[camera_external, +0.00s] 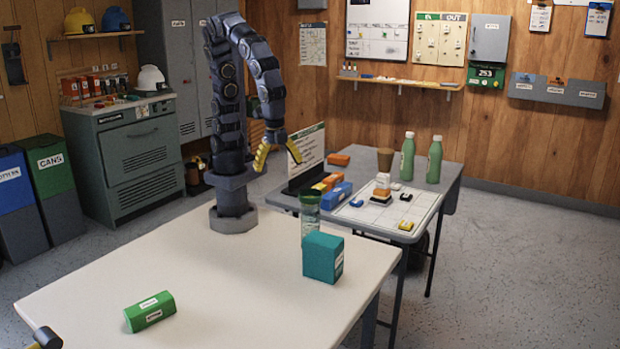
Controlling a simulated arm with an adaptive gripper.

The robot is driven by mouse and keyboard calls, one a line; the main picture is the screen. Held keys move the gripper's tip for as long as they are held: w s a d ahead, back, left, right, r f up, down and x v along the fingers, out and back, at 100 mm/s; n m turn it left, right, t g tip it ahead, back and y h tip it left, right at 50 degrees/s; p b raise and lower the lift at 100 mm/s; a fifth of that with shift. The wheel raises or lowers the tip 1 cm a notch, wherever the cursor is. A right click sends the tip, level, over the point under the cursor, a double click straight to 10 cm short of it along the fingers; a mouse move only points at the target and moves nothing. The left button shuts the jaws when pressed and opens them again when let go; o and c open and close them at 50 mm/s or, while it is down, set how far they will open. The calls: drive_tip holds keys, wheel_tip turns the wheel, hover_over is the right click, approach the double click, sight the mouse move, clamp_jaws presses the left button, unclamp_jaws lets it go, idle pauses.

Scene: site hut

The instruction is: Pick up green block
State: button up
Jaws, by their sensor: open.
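A green block (149,312) with small white labels lies on the white table (227,285), near its front left. A larger teal box (322,257) stands on the same table towards the right. My gripper (272,152) has yellow fingertips and is open and empty. It hangs high beyond the far edge of the white table, in front of a sign on the grey table, well away from the green block.
A clear bottle (310,217) stands behind the teal box. The white table's middle is clear. A dark object (46,337) shows at the lower left.

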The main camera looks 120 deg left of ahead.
drive_tip(key=w+d+f+m, duration=0.2)
drive_tip(key=d+f+m, duration=0.25)
drive_tip(key=d, duration=0.55)
drive_tip(key=m+h, duration=0.1)
drive_tip(key=m, duration=0.8)
hover_over(148, 303)
wheel_tip(148, 303, down, 15)
drive_tip(key=shift+w+d+r, duration=0.1)
drive_tip(key=shift+f+m, duration=0.25)
drive_tip(key=shift+f, duration=0.15)
wheel_tip(148, 303, down, 7)
drive_tip(key=c, duration=1.2)
